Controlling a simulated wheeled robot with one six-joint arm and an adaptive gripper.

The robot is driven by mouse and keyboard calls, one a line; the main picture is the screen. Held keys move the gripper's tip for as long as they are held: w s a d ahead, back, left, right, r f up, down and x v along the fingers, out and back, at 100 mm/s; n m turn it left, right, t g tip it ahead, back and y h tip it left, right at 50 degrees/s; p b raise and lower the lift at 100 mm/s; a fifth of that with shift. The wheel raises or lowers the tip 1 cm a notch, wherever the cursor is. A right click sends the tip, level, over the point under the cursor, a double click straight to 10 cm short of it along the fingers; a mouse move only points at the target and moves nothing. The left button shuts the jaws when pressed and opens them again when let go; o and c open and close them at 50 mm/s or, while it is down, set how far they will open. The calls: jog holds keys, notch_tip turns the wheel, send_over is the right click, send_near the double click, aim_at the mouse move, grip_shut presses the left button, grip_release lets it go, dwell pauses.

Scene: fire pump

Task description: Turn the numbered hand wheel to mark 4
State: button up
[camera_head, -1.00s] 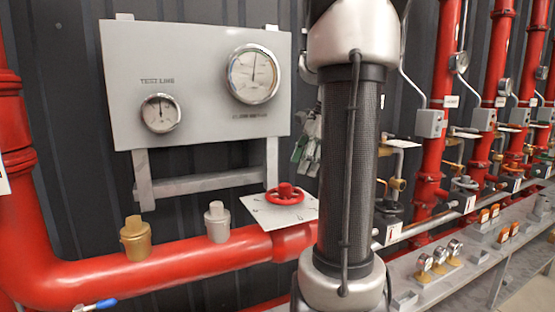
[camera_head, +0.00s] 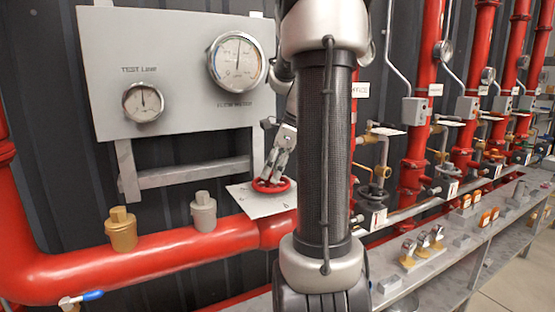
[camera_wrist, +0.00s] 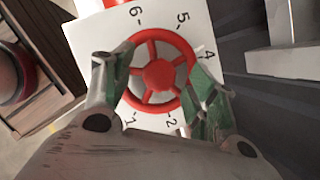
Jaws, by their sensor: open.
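The red hand wheel (camera_head: 270,186) sits on a pale square plate (camera_head: 250,206) above the red pipe in the head view. In the wrist view the wheel (camera_wrist: 158,78) has spokes and a round hub, and the plate (camera_wrist: 150,20) carries printed numbers; 6, 5, 4, 2 and 1 are readable. My gripper (camera_wrist: 160,92) has its fingers apart, one on each side of the wheel. In the head view my gripper (camera_head: 275,160) comes down onto the wheel from above. The fingers overlap the rim; I cannot tell whether they touch it.
A grey gauge panel (camera_head: 180,60) stands behind the wheel. Brass (camera_head: 121,232) and grey (camera_head: 203,212) fittings stand on the red pipe (camera_head: 170,255) to the left. A bench (camera_head: 440,275) with small parts lies at the right.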

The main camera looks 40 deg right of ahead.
jog(key=shift+f, duration=0.25)
jog(key=shift+c, duration=0.5)
jog(key=c, duration=1.1)
jog(key=shift+a+m+h, duration=0.15)
jog(key=shift+m+h, duration=0.15)
jog(key=shift+m, duration=0.6)
jog(key=o, duration=1.3)
jog(key=shift+c, duration=0.2)
jog(key=shift+r, duration=0.1)
